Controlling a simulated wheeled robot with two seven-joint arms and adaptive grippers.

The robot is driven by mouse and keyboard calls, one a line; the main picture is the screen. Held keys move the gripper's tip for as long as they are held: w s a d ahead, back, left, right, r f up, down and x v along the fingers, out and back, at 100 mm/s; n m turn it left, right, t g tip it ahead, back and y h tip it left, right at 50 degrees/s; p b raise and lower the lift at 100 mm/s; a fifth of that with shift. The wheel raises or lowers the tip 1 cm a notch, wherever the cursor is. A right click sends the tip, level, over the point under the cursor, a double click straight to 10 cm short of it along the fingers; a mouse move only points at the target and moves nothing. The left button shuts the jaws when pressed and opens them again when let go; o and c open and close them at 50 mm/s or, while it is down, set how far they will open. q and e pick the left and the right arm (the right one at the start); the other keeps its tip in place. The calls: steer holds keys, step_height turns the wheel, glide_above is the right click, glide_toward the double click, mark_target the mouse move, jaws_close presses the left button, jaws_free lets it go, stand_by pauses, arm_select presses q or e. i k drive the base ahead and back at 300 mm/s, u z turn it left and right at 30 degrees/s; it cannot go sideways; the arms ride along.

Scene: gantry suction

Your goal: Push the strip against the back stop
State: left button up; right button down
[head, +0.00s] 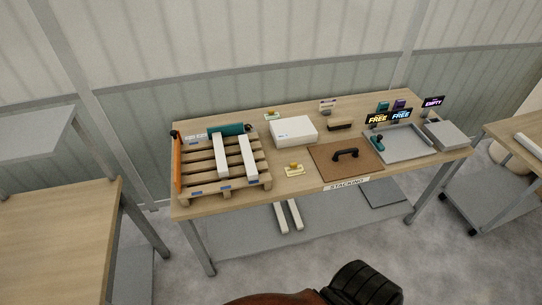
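Two white strips lie on a wooden pallet (193,170) at the left of the table: a left strip (221,160) and a right strip (249,160). They run roughly front to back, side by side with a gap between them. A teal bar (229,130) lies along the pallet's back edge and looks like the back stop. The strips' far ends are close to it; I cannot tell whether they touch. An orange upright board (177,165) stands at the pallet's left edge. Neither of my grippers is in view.
On the table (240,204) are a white box (294,131), a brown board (327,172) with a black handle (345,154), and a grey tray (405,151). Small signs stand at the back right. Two pale bars (288,216) are below the table. Another table (50,220) stands left.

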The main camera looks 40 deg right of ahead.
mark_target(251, 168)
steer(key=z, duration=1.3)
steer(key=k, duration=0.1)
steer(key=u, duration=0.05)
